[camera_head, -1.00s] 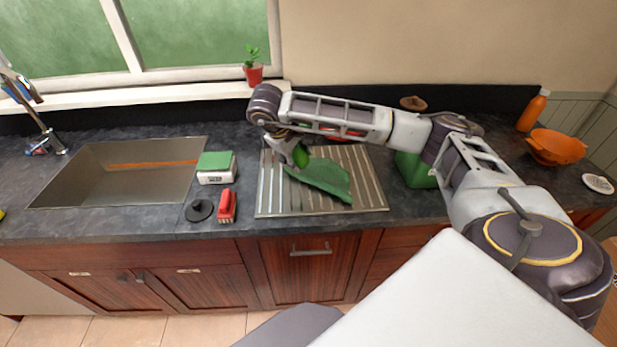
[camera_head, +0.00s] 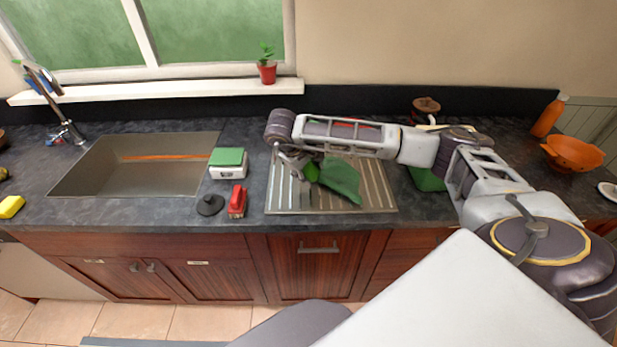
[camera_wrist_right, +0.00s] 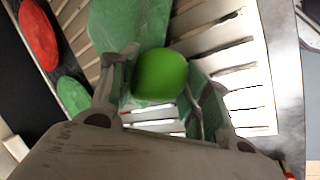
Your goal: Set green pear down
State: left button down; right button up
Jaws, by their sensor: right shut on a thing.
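The green pear (camera_wrist_right: 160,75) is between the two fingers of my right gripper (camera_wrist_right: 160,88) in the right wrist view; the fingers are shut on it. In the head view, the right gripper (camera_head: 300,168) is low over the left part of the metal drainboard (camera_head: 285,203), and the pear (camera_head: 312,172) shows at its fingers. A green cloth-like piece (camera_head: 341,180) lies on the drainboard beside the pear. I cannot tell whether the pear touches the drainboard or the green piece. My left gripper is not in view.
A sink (camera_head: 135,170) is at left. A green-and-white box (camera_head: 228,164), a red item (camera_head: 237,201) and a black lid (camera_head: 210,205) stand left of the drainboard. A green container (camera_head: 427,179) stands to its right. An orange colander (camera_head: 572,153) is at far right.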

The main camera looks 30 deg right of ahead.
aim_at(309, 177)
jog(key=shift+f, duration=1.45)
jog(key=shift+f, duration=0.2)
jog(key=o, duration=1.1)
jog(key=shift+r, duration=0.1)
jog(key=shift+r, duration=0.1)
jog(key=b+v, duration=0.1)
jog(key=v, duration=1.1)
jog(key=shift+b, duration=0.35)
